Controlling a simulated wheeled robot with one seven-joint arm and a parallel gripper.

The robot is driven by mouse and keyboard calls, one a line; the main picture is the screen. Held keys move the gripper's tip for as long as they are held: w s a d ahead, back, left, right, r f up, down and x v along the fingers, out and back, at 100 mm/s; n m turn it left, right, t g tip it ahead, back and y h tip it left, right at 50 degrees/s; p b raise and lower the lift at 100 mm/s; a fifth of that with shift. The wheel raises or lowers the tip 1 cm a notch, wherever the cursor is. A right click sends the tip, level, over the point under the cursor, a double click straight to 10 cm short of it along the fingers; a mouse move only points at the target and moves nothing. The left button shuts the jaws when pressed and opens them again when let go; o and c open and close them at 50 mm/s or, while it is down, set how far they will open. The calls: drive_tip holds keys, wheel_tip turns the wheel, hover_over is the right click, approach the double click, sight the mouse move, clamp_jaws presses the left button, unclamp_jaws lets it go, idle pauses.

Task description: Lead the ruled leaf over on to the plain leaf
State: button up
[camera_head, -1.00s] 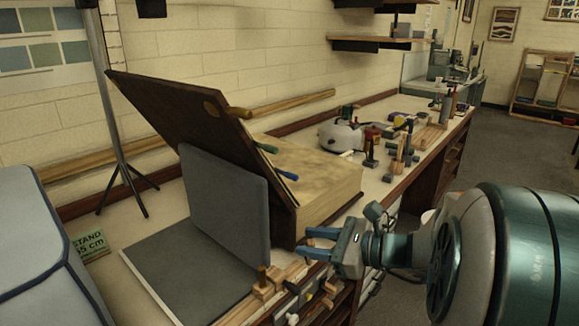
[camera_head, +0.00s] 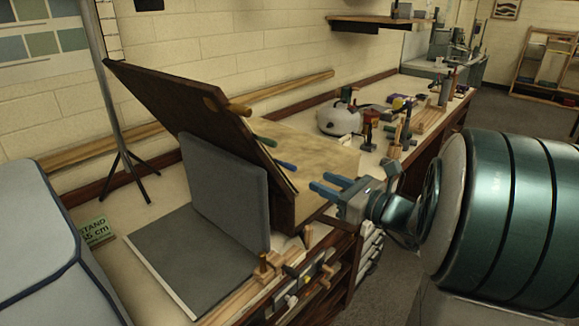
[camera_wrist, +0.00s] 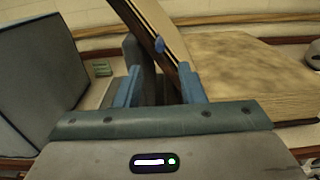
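A large dark brown leaf (camera_head: 165,105) stands tilted on the bench, its top leaning left. No ruling can be made out on it. In the wrist view the blue peg (camera_wrist: 159,45) shows ahead, between the fingers (camera_wrist: 162,86).
Wooden clamps (camera_head: 280,272) sit at the bench's front edge. A white kettle-like item (camera_head: 337,118) and several tools stand farther right.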

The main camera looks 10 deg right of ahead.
sight(290, 167)
drive_tip(key=shift+p+x, duration=0.55)
drive_tip(key=shift+x, duration=4.8)
clamp_jaws()
